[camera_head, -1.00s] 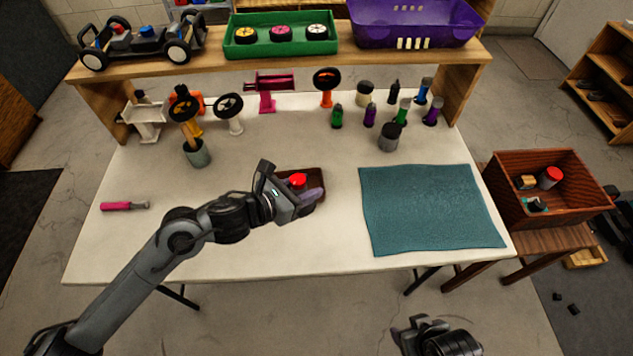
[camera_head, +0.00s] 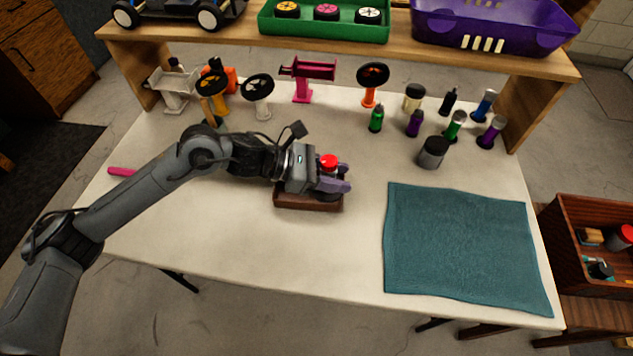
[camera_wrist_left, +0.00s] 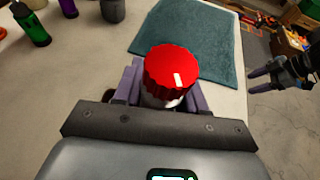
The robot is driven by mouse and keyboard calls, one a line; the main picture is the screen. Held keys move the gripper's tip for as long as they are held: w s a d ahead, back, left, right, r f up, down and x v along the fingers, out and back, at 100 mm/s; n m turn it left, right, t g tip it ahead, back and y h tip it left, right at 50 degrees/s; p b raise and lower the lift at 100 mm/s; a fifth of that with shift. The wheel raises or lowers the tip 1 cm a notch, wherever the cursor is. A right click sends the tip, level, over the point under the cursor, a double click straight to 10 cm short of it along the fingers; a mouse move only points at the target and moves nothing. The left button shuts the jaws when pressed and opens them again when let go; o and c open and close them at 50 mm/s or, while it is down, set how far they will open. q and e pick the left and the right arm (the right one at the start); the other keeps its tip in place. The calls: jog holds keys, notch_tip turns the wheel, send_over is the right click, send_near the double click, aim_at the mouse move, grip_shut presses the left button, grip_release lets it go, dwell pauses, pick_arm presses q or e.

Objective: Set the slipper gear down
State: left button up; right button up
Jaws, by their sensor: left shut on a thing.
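A red ribbed round piece with a white mark and a pale lower part, which I take for the slipper gear (camera_wrist_left: 170,72), sits between the purple fingers of my left gripper (camera_wrist_left: 160,90). The left gripper is shut on it. In the head view, its red top (camera_head: 328,161) shows at the left gripper (camera_head: 335,183), over the small brown tray (camera_head: 308,203). The gripper hides most of the tray, and I cannot tell whether the piece touches it. My right gripper (camera_wrist_left: 262,80) shows only small at the right of the left wrist view, off the table; its opening is unclear.
A teal mat (camera_head: 460,245) lies right of the tray. Several bottles and a grey jar (camera_head: 432,152) stand behind it. Wheel stands, including a white one (camera_head: 262,105), line the back. A shelf (camera_head: 440,55) carries a green tray (camera_head: 325,30) and a purple bin (camera_head: 495,25). The front table is clear.

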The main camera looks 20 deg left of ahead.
pick_arm(q)
jog(key=a+f, duration=0.1)
jog(key=w+a+f, duration=0.1)
jog(key=a, duration=0.1)
jog(key=w+a+f, duration=0.1)
jog(key=a, duration=0.1)
jog(key=shift+w+a+f, duration=0.1)
jog(key=shift+f, duration=0.15)
jog(key=shift+f+b, duration=0.3)
jog(key=shift+f, duration=1.65)
jog(key=shift+f+b, duration=0.2)
jog(key=shift+b, duration=0.1)
jog(key=o, duration=0.8)
jog(key=shift+r, duration=0.1)
